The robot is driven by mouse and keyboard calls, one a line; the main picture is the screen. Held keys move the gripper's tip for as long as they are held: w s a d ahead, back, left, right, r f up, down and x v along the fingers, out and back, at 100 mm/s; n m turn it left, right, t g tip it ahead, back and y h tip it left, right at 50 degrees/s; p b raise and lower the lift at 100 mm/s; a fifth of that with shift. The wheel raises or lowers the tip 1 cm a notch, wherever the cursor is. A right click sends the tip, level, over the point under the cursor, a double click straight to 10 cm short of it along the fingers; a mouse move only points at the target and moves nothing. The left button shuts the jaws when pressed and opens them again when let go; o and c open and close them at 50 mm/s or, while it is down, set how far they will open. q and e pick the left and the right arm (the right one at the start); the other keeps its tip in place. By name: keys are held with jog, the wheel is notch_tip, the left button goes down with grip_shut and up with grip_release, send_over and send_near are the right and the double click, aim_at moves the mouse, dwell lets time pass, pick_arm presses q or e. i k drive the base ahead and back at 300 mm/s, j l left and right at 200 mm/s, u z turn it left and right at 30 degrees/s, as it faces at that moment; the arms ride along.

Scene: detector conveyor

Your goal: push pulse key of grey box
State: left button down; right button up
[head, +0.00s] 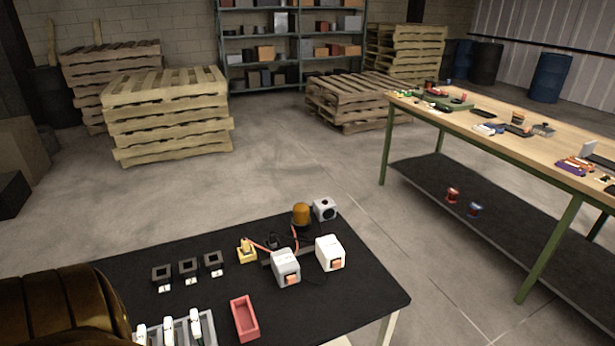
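The grey box (286,264) stands on the black table top (345,310), right of the table's middle. A small orange key (292,281) shows on its front face, low down; it looks like the pulse key, though I can read no label. A similar white box (329,249) with its own orange key (337,264) stands just right of and behind the grey box. Neither of my grippers is in view, and nothing touches the grey box from the front.
Behind the boxes are an amber lamp (301,214) and a white cube (324,209) with a dark round face. A yellow part (247,252) with an orange cable is left. A red tray (244,319) lies in front. Three dark square frames (188,267) stand further left.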

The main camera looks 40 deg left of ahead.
aim_at(291, 279)
jog(key=u, duration=1.55)
